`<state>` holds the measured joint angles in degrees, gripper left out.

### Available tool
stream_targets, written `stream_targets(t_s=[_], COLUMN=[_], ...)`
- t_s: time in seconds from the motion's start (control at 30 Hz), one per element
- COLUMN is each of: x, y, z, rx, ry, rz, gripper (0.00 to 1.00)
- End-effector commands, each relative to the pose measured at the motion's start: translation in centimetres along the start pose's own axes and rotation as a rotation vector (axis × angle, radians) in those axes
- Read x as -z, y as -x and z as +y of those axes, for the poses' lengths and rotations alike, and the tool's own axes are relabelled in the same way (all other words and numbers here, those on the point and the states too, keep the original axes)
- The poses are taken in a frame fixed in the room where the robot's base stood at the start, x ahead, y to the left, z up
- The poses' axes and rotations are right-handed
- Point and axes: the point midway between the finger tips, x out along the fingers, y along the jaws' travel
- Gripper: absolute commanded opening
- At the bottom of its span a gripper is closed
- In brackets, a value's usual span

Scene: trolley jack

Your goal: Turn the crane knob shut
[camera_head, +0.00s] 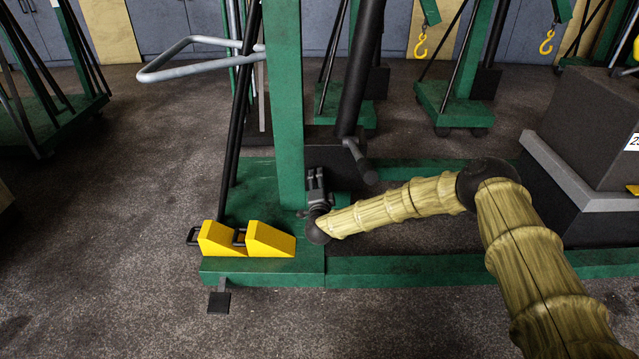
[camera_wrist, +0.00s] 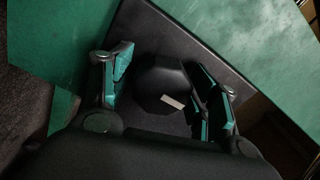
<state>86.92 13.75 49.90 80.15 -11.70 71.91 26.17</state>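The crane is a green post on a green base (camera_head: 265,271). My gripper (camera_head: 316,182) is low at the foot of the post, on its right side. In the wrist view the crane knob (camera_wrist: 160,82) is a black, many-sided knob with a small pale mark on its face. It lies between the two fingers of my gripper (camera_wrist: 167,88), which have teal pads. The fingers are open, one on each side of the knob, and narrow gaps seem to show. Contact is hard to judge in the dark. In the head view the knob is hidden or too small to tell.
Two yellow wedges (camera_head: 245,239) sit on the base left of my gripper. A grey handle (camera_head: 200,57) juts left from the post. A black cylinder (camera_head: 361,70) rises right of the post. A dark block (camera_head: 585,120) stands at right. The floor at front left is clear.

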Motion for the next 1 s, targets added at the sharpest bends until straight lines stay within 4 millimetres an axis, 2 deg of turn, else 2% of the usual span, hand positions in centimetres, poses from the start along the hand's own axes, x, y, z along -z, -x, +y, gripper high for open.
stream_targets(t_s=[0.3, 0.47, 1.0], x=[-0.1, -0.1, 0.0], y=[0.0, 0.9, 9.9], z=[-0.1, -0.1, 0.0], rx=[0.001, 0.001, 0.0], ry=[0.0, 0.001, 0.0], rz=[-0.001, -0.001, -0.002], gripper=[0.66, 0.66, 0.66])
